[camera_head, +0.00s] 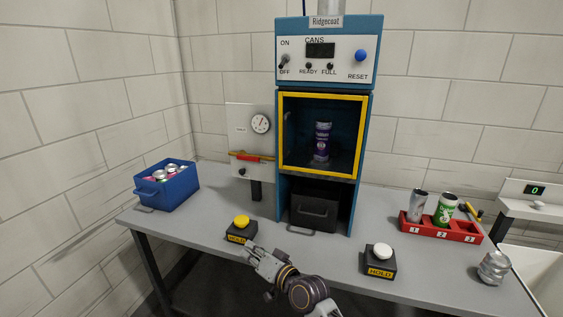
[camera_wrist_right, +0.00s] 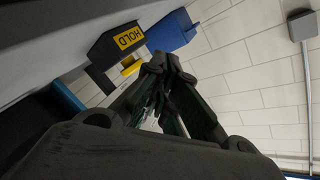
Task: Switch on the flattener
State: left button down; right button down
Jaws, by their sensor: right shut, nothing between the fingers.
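The flattener is likely the blue machine (camera_head: 372,110) marked Ridgecoat, standing at the back of the table. Its white panel has a small toggle switch (camera_head: 285,61) between the ON and OFF labels; I cannot tell its position surely. A purple can (camera_head: 322,142) stands inside the yellow-framed chamber. My right gripper (camera_head: 252,252) is shut and empty, low at the table's front edge, close to the yellow HOLD button (camera_head: 241,221), far below the switch. In the right wrist view the shut fingers (camera_wrist_right: 157,66) show near the yellow button (camera_wrist_right: 132,67). My left gripper is out of view.
A blue bin of cans (camera_head: 168,190) stands at the left. A second HOLD box with a white button (camera_head: 380,251) is at the front right. A red numbered rack (camera_head: 440,229) holds two cans; a crushed-looking silver can (camera_head: 494,267) stands nearby. A gauge panel (camera_head: 243,125) adjoins the machine.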

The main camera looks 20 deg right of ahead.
jog(key=w+d+r+m+t+h, duration=0.2)
jog(key=r+m+h, duration=0.5)
jog(key=r+m, duration=0.5)
jog(key=w+d+r+m+t+h, duration=0.2)
jog(key=d+r+m+h, duration=0.3)
jog(key=r+m, duration=0.6)
jog(key=w+d+r+m+t+h, duration=0.3)
jog(key=r+m+h, duration=0.6)
jog(key=r, duration=0.7)
jog(key=shift+d+r+m+t, duration=0.15)
jog(key=shift+r+m+t, duration=0.2)
jog(key=shift+m, duration=1.45)
